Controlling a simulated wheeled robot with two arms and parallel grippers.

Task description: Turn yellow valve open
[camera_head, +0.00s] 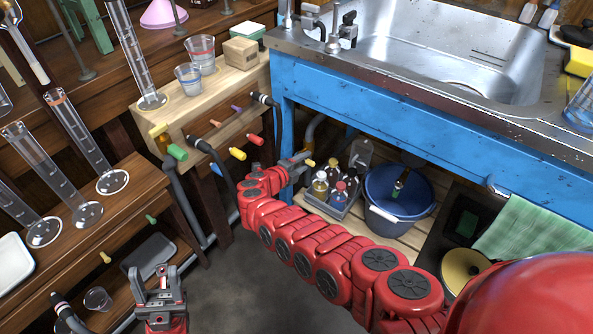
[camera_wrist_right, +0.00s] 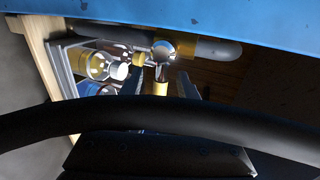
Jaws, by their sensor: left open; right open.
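The valve under the blue sink bench has a small yellow tip (camera_head: 310,162) that shows beside my right gripper (camera_head: 301,163). In the right wrist view a yellow handle end (camera_wrist_right: 160,88) sits below a shiny round metal fitting (camera_wrist_right: 163,50) on a grey pipe. It lies between the two dark fingers of my right gripper (camera_wrist_right: 160,82), which is open; I cannot tell whether a finger touches it. Other yellow knobs show, one (camera_head: 237,153) on the wooden shelf front.
A grey crate of bottles (camera_head: 332,196) and a blue bucket (camera_head: 397,194) stand under the blue bench (camera_head: 400,98), close to my right gripper. Glass cylinders (camera_head: 77,147) stand on the left shelf. Bare floor (camera_head: 240,290) lies between my arms.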

